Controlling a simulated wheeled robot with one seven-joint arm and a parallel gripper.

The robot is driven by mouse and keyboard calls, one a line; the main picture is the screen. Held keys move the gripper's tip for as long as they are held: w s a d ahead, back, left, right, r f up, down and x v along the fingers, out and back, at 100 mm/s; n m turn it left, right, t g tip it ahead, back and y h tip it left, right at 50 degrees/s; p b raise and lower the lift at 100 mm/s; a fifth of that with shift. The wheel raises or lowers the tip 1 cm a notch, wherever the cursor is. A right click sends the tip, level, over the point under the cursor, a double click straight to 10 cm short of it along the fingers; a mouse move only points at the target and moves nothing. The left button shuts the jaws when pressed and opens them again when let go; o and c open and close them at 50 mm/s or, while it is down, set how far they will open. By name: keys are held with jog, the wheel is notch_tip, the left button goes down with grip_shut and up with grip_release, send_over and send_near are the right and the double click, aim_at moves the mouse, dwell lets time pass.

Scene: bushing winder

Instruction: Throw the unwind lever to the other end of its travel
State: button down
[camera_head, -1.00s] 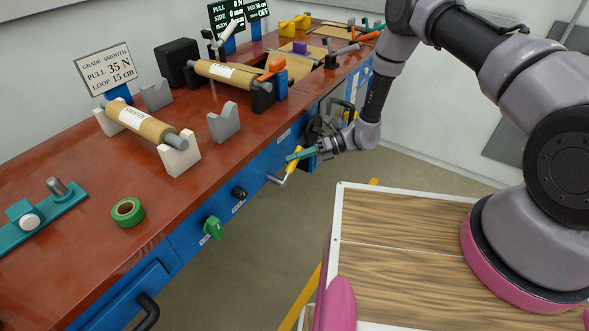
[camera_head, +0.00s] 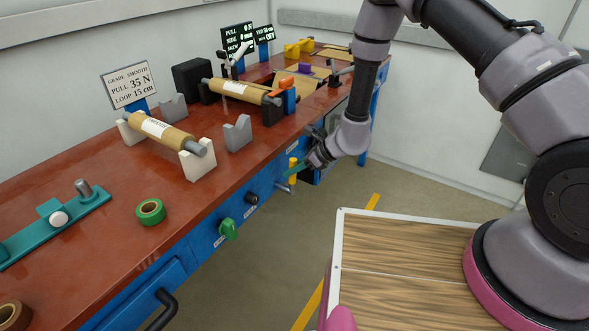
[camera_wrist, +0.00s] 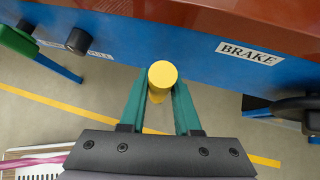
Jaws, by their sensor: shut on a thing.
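A lever with a yellow handle (camera_head: 292,172) stands on the blue front of the bench, on a grey pivot. In the head view it looks close to upright. In the wrist view its round yellow end (camera_wrist: 162,74) sits between my two green fingers. My gripper (camera_head: 298,170) is shut on this handle; its fingers also show in the wrist view (camera_wrist: 160,100), one on each side. No unwind label is readable; a BRAKE label (camera_wrist: 249,53) is to the right of the handle in the wrist view.
A black knob (camera_head: 251,198) and a green handle (camera_head: 228,229) are on the bench front, left of the lever. A dark handle (camera_wrist: 298,108) is to the right in the wrist view. The red benchtop (camera_head: 120,215) carries rolls and stands. The floor is clear in front.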

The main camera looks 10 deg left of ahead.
jog(key=shift+s+a+t, duration=0.15)
jog(key=shift+s+t, duration=0.25)
jog(key=shift+s, duration=0.1)
jog(key=shift+f, duration=0.1)
jog(key=c, duration=0.6)
grip_release()
jog(key=shift+d+r, duration=0.25)
jog(key=shift+r, duration=0.05)
jog(key=v, duration=1)
jog(key=shift+a+r, duration=0.15)
jog(key=shift+r, duration=0.1)
